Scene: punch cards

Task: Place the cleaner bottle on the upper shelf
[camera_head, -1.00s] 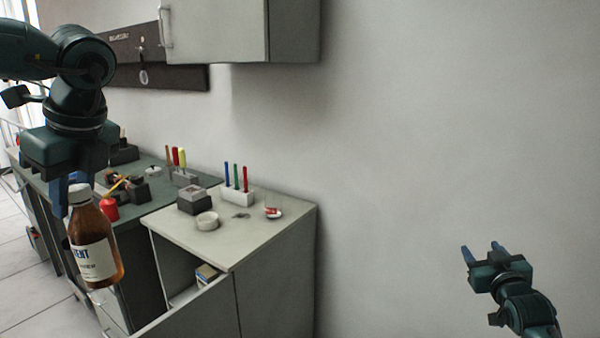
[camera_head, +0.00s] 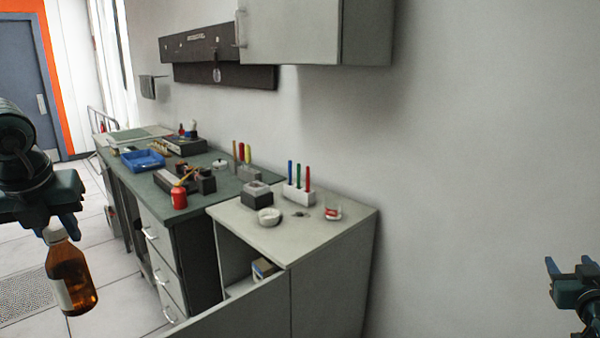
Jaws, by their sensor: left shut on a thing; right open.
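The cleaner bottle (camera_head: 72,279) is brown with a pale cap and a white label, at the lower left of the head view. My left gripper (camera_head: 60,226) is shut on it near the cap and holds it upright in the air, left of the workbench. The label is turned mostly to the left. My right gripper (camera_head: 570,270) is open and empty at the right edge, in front of the bare wall. A grey wall cabinet (camera_head: 290,32) hangs at the top with its door shut; its inside is hidden. No open upper shelf is visible.
A light low cabinet (camera_head: 330,235) stands open at the front, its door (camera_head: 240,312) swung out. On top are a pen holder (camera_head: 299,195), a white bowl (camera_head: 269,217) and a dark box (camera_head: 257,198). The green workbench (camera_head: 150,200) holds a blue tray (camera_head: 143,160) and a red bottle (camera_head: 179,197).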

